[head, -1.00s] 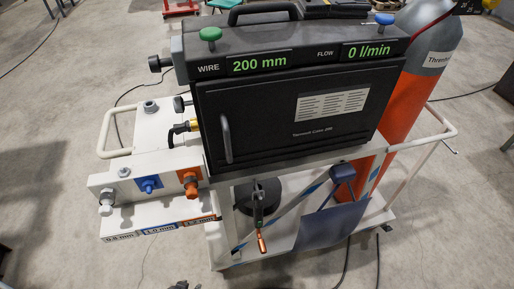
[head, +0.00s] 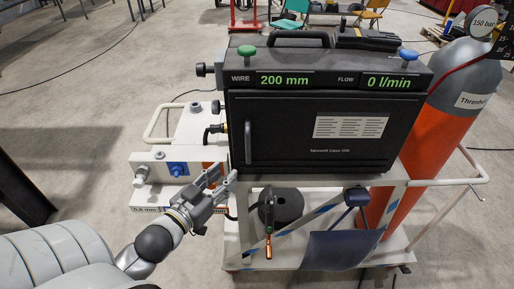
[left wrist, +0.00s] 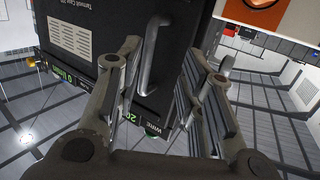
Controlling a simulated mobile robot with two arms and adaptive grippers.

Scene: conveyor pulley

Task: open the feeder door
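The feeder is a black box with a flat black door (head: 310,135) that is shut against its front. A grey vertical bar handle (head: 248,143) sits at the door's left edge. My left gripper (head: 226,178) is open and empty, below and left of the handle, with its fingers pointing up toward it. In the left wrist view, which is turned over, the handle (left wrist: 152,55) shows between the two spread fingers (left wrist: 163,62), beyond them; they look apart from it. My right gripper is out of view.
A white cart (head: 425,181) carries the feeder. An orange gas cylinder (head: 426,125) stands on the right. A white block with a blue fitting (head: 178,169) lies close to my left gripper. Floor is free at left.

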